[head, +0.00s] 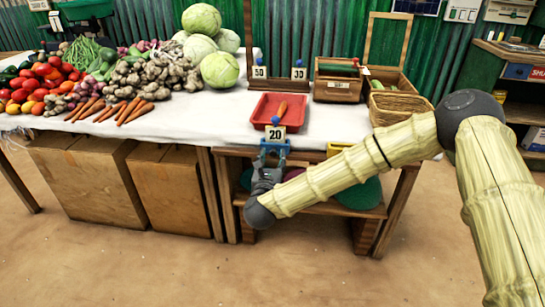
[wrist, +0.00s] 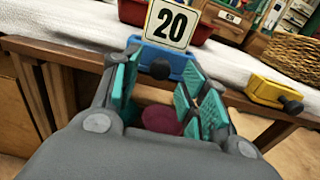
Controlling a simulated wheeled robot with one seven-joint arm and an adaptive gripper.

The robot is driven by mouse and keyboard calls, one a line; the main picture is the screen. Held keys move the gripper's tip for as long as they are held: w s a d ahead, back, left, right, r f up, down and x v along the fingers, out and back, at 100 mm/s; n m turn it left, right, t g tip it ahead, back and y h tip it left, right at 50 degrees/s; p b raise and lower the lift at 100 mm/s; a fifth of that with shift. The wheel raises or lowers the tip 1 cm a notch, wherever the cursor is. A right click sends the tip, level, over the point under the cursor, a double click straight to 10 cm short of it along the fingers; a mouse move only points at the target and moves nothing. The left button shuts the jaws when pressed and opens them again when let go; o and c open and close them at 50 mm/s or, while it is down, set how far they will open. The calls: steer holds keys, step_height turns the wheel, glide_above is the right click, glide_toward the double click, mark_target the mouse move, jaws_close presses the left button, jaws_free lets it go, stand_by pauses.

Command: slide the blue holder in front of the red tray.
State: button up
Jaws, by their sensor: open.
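The blue holder (head: 275,147) stands at the table's front edge, bearing a white card marked 20 (head: 275,132). The red tray (head: 263,110), with a carrot in it, is just behind it on the white cloth. My gripper (head: 270,163) is low at the front edge, pointing at the holder. In the wrist view my gripper (wrist: 160,85) is open, its teal-padded fingers spread, with the blue holder (wrist: 180,66) and its dark knob between and just beyond the tips. Whether they touch the holder, I cannot tell. The red tray (wrist: 132,12) shows behind the card.
A yellow holder (head: 338,149) with a dark knob (wrist: 291,104) is at the front edge to the right, partly behind my arm. Cards 50 (head: 260,72) and 30 (head: 299,74) stand behind the tray. Wooden boxes (head: 337,88) and a wicker basket (head: 399,107) are at right, vegetables at left.

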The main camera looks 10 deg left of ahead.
steer(key=s, duration=1)
steer(key=shift+d, duration=0.15)
steer(key=shift+s, duration=0.1)
steer(key=s+d+f+n+g+y, duration=0.25)
steer(key=s+f+n, duration=0.25)
steer(key=f+n, duration=0.45)
steer(key=s+d+f+n+g+y, duration=0.1)
steer(key=s+d+f+n+g, duration=0.25)
steer(key=s+f+n, duration=0.6)
steer(key=s+d+f+n+g+h, duration=0.2)
steer(key=s+d+f+n+g, duration=0.7)
steer(key=s+d+f, duration=0.55)
steer(key=s+d+f+n+g+h, duration=0.25)
steer(key=s+d+n, duration=0.45)
steer(key=s+d, duration=0.55)
step_height(320, 180, up, 23)
steer(key=w+d+p, duration=0.1)
steer(key=p, duration=2.2)
steer(key=shift+w+d+y, duration=0.2)
steer(key=shift+w+y, duration=0.05)
steer(key=shift+y, duration=0.05)
